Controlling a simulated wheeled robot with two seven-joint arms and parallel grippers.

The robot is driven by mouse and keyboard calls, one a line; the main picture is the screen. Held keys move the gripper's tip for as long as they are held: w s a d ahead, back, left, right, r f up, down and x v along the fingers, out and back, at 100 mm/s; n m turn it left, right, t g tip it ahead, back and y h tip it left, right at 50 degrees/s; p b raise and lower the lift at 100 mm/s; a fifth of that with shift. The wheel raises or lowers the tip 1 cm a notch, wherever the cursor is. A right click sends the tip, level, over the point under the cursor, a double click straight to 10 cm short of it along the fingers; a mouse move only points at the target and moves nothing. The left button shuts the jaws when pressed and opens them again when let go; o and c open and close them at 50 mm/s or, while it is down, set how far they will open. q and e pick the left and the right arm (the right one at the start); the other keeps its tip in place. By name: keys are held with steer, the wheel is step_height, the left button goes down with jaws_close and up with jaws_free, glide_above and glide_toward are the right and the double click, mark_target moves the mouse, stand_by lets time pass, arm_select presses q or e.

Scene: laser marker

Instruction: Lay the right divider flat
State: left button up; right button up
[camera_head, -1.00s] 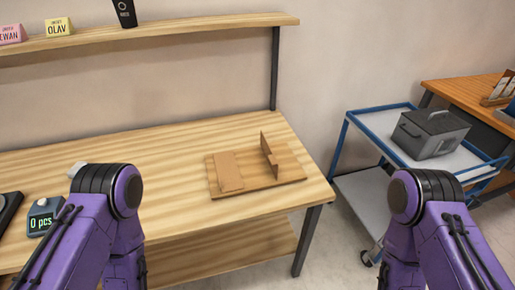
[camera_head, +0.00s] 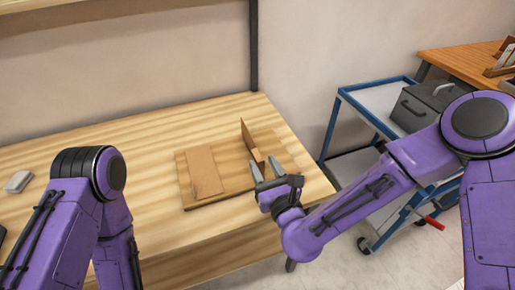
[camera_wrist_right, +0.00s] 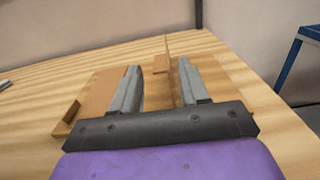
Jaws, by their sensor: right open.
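The right divider (camera_head: 249,140) is a thin brown panel standing upright on the right part of a wooden base board (camera_head: 235,173). The left divider (camera_head: 203,172) lies flat on the left part of that board. My right gripper (camera_head: 265,167) is open at the near end of the right divider. In the right wrist view, the right divider (camera_wrist_right: 169,62) appears edge-on between the two spread fingers (camera_wrist_right: 160,66), closer to the right finger. I cannot tell whether a finger touches it. My left arm shows at the left, but its gripper is not in view.
The board lies on a wooden table (camera_head: 130,145) near its right end. A grey-white object (camera_head: 18,181) lies at the table's left. A blue-framed cart (camera_head: 378,97) with a grey box (camera_head: 420,104) stands to the right. A shelf post (camera_head: 254,50) rises behind.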

mark_target(256, 153)
steer(key=x, duration=0.5)
steer(key=shift+w+a+f+p, duration=0.1)
steer(key=shift+a+f+p, duration=0.1)
steer(key=shift+p, duration=0.2)
steer(key=shift+w, duration=0.2)
jaws_close()
